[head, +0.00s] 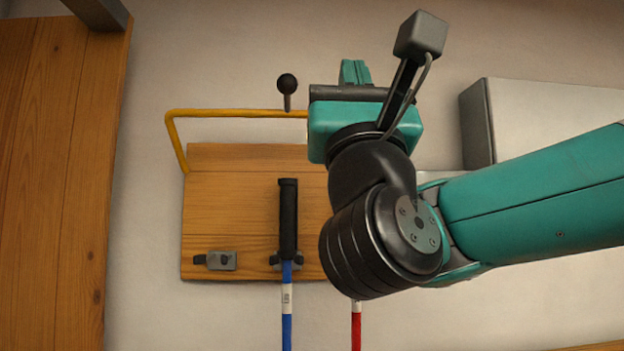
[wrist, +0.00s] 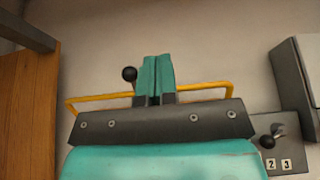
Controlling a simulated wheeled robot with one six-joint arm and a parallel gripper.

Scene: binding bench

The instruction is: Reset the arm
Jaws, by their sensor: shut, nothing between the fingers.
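My gripper (head: 355,72) is raised in front of the wall, in the upper middle of the head view. In the wrist view my gripper (wrist: 156,78) shows its two teal fingers side by side, shut with nothing between them. The black wrist and the teal arm reach in from the right in the head view and hide part of the wooden board (head: 225,215) behind them. The fingers stand clear of the things around them in the picture, though their depth from the wall is hard to tell.
A yellow rail (head: 225,113) frames the board. A black knob (head: 287,84) stands left of the gripper. A black-handled tool with a blue shaft (head: 287,310) and a red shaft (head: 356,330) hang below. A grey box (head: 540,125) is right; wooden panel (head: 60,180) left. A numbered plate (wrist: 285,150) shows at right.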

